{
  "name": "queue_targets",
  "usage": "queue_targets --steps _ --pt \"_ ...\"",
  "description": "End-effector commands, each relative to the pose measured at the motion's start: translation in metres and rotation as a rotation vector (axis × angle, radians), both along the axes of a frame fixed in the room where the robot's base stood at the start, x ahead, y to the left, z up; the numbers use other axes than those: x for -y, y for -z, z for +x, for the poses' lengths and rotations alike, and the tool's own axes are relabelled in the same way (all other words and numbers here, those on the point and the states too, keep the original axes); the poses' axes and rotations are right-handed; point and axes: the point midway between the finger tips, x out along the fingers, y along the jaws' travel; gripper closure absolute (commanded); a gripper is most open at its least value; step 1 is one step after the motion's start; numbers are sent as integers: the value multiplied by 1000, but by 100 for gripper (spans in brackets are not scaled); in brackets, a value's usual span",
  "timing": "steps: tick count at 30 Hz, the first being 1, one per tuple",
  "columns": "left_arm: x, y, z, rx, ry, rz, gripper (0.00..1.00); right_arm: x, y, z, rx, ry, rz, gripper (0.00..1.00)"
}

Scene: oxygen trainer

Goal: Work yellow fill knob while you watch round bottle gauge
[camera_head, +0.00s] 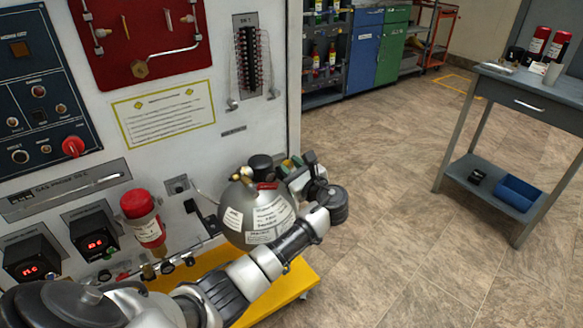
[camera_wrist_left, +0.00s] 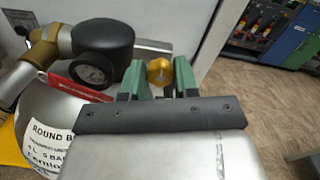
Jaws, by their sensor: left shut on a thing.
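The grey round bottle (camera_head: 250,215) stands low against the trainer panel, with a white label. It also shows in the left wrist view (camera_wrist_left: 35,108). Its round gauge (camera_wrist_left: 90,72) has a white dial under a black cap; the reading is too small to tell. The yellow fill knob (camera_wrist_left: 160,71) sits between the two green fingers of my left gripper (camera_wrist_left: 158,78), which is shut on it. In the head view my left gripper (camera_head: 290,166) reaches behind the bottle's top right. My right gripper is not in view.
A red-capped cylinder (camera_head: 148,225) stands left of the bottle, near lit displays (camera_head: 95,243). The panel (camera_head: 240,140) rises close behind. A yellow platform (camera_head: 280,290) lies below. A grey table (camera_head: 530,90) stands at right; the floor between is clear.

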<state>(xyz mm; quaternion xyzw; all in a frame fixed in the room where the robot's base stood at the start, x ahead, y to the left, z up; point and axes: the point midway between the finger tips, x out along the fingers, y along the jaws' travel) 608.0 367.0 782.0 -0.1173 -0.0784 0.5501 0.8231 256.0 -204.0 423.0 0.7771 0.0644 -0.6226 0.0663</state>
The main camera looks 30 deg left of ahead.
Motion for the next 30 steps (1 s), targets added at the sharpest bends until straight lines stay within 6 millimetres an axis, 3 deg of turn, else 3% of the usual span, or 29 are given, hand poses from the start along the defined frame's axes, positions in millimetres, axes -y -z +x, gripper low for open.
queue_targets --steps 15,30 --pt "0 2 -1 326 -1 -136 94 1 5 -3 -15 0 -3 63" --pt "0 4 -2 708 0 -295 94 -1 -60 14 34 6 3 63"
